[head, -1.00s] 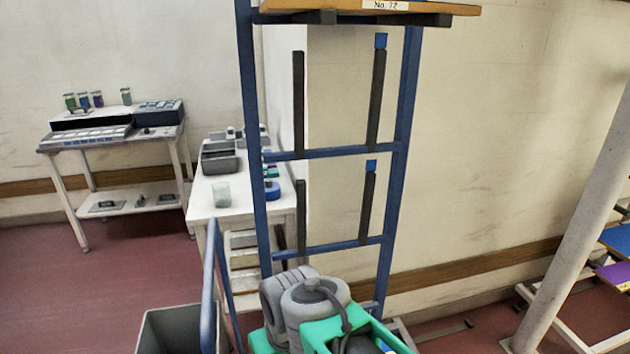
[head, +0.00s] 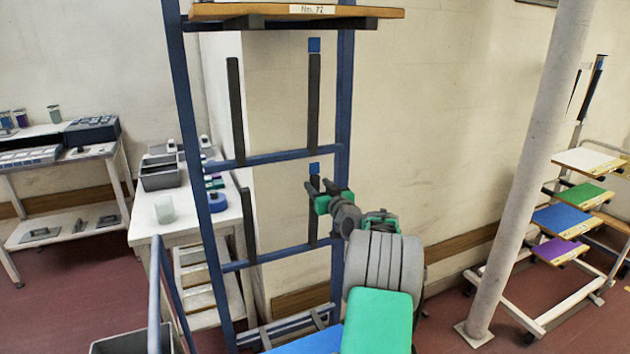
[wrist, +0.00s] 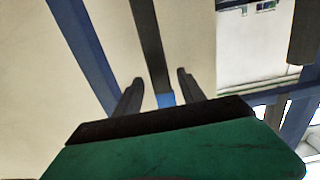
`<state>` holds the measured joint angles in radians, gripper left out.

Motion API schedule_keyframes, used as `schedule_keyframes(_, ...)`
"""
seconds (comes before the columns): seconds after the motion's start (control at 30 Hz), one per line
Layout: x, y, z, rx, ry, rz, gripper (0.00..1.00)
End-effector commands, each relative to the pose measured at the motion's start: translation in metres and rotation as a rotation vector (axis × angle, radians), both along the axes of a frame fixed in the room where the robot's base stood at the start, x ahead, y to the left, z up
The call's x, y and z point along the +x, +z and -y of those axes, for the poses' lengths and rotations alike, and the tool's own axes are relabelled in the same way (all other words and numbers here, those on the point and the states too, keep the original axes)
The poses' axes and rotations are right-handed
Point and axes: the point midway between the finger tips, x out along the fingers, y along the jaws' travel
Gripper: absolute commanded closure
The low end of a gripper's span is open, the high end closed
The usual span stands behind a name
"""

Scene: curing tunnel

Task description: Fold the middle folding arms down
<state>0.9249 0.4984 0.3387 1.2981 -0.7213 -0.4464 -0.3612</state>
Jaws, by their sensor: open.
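A blue rack frame (head: 183,110) carries dark folding arms at several heights. Below the top shelf, one upright pair has a left arm (head: 235,110) and a blue-tipped right arm (head: 314,100). Under the crossbar is another upright pair: a left arm (head: 248,225) and a right arm (head: 313,225) with a blue tip (head: 314,168). My gripper (head: 320,188) is at the upper part of this lower right arm, just under its tip. In the wrist view my open fingers (wrist: 158,92) appear on either side of a dark arm (wrist: 150,45) with a blue end (wrist: 166,99). Contact cannot be told.
A wooden board (head: 290,12) labelled No. 72 lies on the top arms. A pale post (head: 525,170) and a rack with coloured boards (head: 565,217) stand right. A white table (head: 185,215) with bins is left behind the rack. A grey bin (head: 125,344) is at front left.

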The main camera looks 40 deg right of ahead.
Motion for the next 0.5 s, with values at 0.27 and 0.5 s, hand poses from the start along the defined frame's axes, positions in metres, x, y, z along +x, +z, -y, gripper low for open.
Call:
schedule_keyframes(0.27, 0.030, 0.000, 0.008, 0.001, 0.000, -0.002, 0.53)
schedule_keyframes(0.5, 0.030, 0.000, 0.008, 0.001, 0.001, -0.002, 0.56)
